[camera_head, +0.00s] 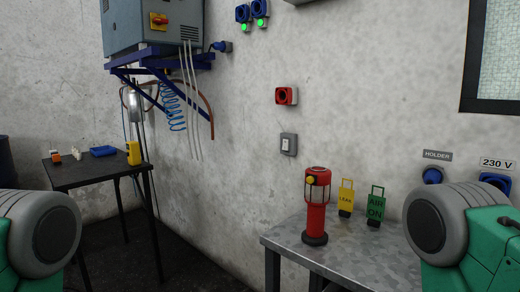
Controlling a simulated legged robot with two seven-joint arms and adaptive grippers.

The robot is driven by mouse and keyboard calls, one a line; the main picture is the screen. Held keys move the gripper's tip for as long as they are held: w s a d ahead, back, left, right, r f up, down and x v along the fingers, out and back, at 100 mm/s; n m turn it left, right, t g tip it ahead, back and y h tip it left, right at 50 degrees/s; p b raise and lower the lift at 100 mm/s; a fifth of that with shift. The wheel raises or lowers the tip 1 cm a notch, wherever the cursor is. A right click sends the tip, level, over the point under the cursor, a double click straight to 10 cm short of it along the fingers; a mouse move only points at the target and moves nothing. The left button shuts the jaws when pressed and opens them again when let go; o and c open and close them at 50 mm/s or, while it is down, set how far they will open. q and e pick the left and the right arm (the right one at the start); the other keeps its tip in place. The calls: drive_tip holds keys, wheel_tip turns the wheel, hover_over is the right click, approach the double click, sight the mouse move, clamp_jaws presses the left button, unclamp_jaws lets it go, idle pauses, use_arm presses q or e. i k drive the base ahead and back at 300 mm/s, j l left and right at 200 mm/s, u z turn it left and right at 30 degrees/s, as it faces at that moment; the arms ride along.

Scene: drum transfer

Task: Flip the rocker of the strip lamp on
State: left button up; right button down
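A wall switch (288,144) with a grey frame and a pale rocker sits on the concrete wall, below a red socket-like box (286,96). The rocker's tilt is too small to tell. No lit strip lamp is clearly visible; only the lower edge of a grey fixture (302,1) shows at the top, and I cannot tell what it is. Rounded grey and green links of my arms show at the lower left and lower right. Neither gripper is in view, and nothing touches the switch.
A metal table (350,250) below the switch holds a red lantern (317,205), a yellow tag (346,198) and a green tag (376,207). A dark table (90,172) stands left. A grey cabinet (150,25) hangs on a blue bracket. The wall around the switch is clear.

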sight(285, 142)
drive_tip(key=i+j, duration=0.6)
drive_tip(key=i+j+u, duration=0.1)
drive_tip(key=i+j, duration=0.45)
drive_tip(key=i, duration=0.25)
